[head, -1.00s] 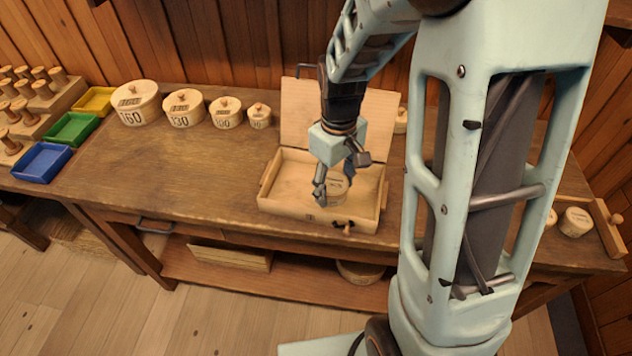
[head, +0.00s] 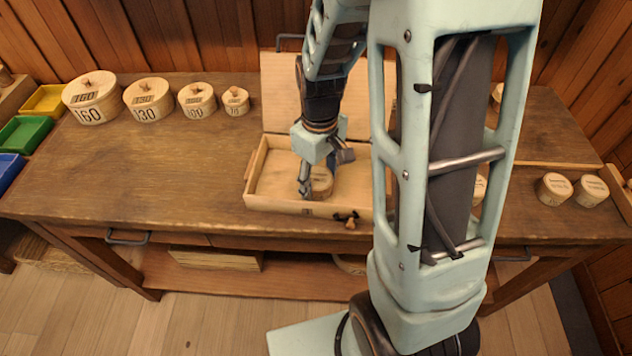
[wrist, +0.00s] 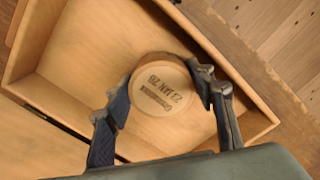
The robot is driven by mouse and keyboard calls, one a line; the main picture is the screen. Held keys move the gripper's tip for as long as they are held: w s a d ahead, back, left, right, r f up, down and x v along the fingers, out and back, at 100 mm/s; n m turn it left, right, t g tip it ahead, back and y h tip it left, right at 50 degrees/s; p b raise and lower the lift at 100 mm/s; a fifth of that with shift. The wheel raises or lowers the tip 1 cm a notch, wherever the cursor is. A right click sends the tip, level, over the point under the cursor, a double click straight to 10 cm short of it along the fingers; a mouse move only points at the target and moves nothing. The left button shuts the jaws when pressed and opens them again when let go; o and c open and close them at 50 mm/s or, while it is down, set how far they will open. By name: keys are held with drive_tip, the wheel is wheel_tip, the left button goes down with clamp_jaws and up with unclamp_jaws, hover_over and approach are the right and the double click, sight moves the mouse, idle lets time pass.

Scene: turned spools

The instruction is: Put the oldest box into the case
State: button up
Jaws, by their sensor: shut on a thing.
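A small round wooden box (wrist: 163,98) sits inside the open wooden case (head: 262,170). In the wrist view its lid reads "22 JAN 28" under a line of smaller print. My gripper (head: 311,190) reaches down into the case and is shut on this box, one finger on each side of it. In the head view the box (head: 322,180) is partly behind my gripper. The case's lid stands raised at the back, and its right part is hidden by my arm. I cannot tell whether the box touches the case floor.
Several lidded round boxes with numbers, such as the 160 box (head: 92,98), stand along the back left. Two small round boxes (head: 554,189) (head: 591,191) stand at the right, by a wooden ledge. Yellow, green and blue trays lie far left. The bench (head: 160,180) is clear left of the case.

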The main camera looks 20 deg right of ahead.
sight(319, 178)
drive_tip(key=shift+f, duration=0.2)
drive_tip(key=o, duration=1.2)
drive_tip(key=shift+c, duration=0.2)
drive_tip(key=shift+r, duration=0.1)
wheel_tip(319, 178, up, 12)
drive_tip(key=p, duration=0.1)
drive_tip(key=shift+r, duration=0.1)
